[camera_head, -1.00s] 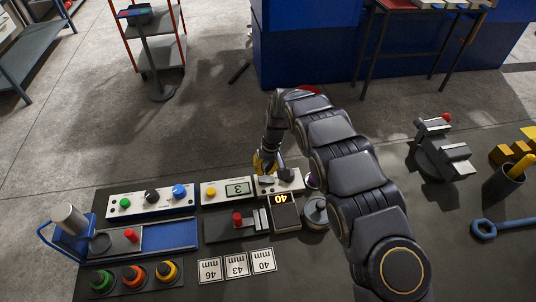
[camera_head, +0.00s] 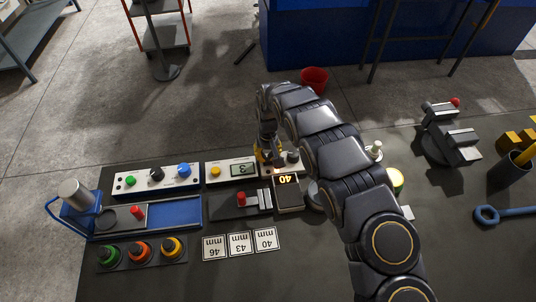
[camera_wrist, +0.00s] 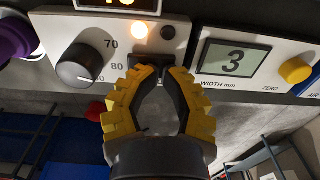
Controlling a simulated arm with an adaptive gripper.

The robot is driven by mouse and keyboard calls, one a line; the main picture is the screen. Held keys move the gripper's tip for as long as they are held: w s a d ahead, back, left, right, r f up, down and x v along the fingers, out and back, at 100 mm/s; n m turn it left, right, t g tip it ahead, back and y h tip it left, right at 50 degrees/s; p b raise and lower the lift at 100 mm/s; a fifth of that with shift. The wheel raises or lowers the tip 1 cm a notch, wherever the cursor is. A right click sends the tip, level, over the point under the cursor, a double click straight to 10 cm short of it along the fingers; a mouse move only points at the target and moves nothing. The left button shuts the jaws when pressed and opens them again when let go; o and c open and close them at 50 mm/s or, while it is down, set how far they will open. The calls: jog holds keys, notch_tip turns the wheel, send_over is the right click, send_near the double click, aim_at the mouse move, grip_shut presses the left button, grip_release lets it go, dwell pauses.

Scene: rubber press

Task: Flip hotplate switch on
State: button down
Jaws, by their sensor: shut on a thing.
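The hotplate's pale control panel (camera_wrist: 62,22) is in the wrist view, with a dark knob (camera_wrist: 80,64) marked 70 and 80. A small lamp (camera_wrist: 140,30) on it glows orange-white. My gripper (camera_wrist: 166,70), with ridged yellow pads, is shut on the hotplate switch below the lamp. The fingertips mostly hide the switch, so its tilt cannot be told. In the head view my gripper (camera_head: 268,165) is at the left part of the panel (camera_head: 297,168), behind the black unit showing a lit 40 (camera_head: 287,180).
Left of the panel is a box with a width display (camera_head: 242,170) and yellow button. Further left is a panel with green, black and blue knobs (camera_head: 156,178). A red-handled slide (camera_head: 242,200) and number cards (camera_head: 240,244) lie in front. A vise-like tool (camera_head: 446,135) stands right.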

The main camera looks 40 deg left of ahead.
jog(key=shift+d+f, duration=0.1)
jog(key=shift+f, duration=0.1)
jog(key=shift+w+d+r, duration=0.15)
jog(key=shift+w+d, duration=0.3)
jog(key=shift+d, duration=0.2)
jog(key=shift+r, duration=0.15)
notch_tip(320, 180, up, 14)
jog(key=w+d, duration=0.1)
jog(key=shift+w, duration=0.25)
jog(key=shift+d, duration=0.1)
